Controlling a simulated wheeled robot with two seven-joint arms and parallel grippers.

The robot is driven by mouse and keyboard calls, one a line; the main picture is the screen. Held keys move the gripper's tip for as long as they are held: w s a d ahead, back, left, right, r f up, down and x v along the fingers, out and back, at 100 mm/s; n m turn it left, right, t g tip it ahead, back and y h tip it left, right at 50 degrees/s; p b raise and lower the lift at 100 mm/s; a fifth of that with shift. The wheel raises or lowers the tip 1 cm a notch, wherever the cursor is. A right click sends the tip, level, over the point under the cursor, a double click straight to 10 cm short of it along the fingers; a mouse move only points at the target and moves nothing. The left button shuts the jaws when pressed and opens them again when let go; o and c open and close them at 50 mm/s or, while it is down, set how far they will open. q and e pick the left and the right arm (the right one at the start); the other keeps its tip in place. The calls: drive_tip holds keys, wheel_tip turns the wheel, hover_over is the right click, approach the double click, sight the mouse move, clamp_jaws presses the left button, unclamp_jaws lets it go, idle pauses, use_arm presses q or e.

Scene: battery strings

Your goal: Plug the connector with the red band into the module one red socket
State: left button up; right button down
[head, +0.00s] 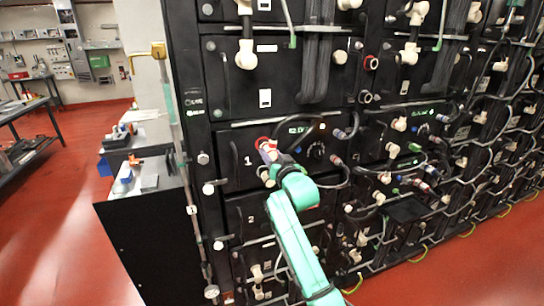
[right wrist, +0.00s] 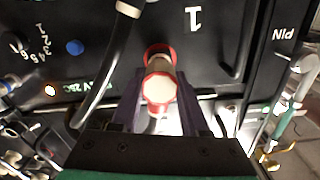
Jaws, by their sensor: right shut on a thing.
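The connector with the red band (right wrist: 159,88) is white with red rings and sits between the two dark fingers of my right gripper (right wrist: 158,112), which is shut on it. In the right wrist view it lines up with the red socket (right wrist: 158,50) on the black panel, beside the white "1". It seems to touch the socket, but I cannot tell how deep it sits. In the head view my right gripper (head: 270,158) is at the module one panel (head: 232,137), with the red socket (head: 262,142) just beyond it. My left gripper is not in view.
A black cable (right wrist: 103,75) runs close beside the gripper. A blue knob (right wrist: 75,46) and a lit orange lamp (right wrist: 50,90) are on the same panel. More cabled modules fill the rack to the right.

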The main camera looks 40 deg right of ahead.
drive_tip(key=shift+x, duration=0.95)
drive_tip(key=shift+c, duration=1.6)
unclamp_jaws()
drive_tip(key=shift+s+a+f, duration=0.15)
drive_tip(key=shift+s, duration=0.25)
drive_tip(key=b+v, duration=0.3)
drive_tip(key=v, duration=1)
drive_tip(key=shift+s+a+b, duration=0.15)
drive_tip(key=shift+s+b, duration=0.15)
drive_tip(key=shift+b, duration=0.1)
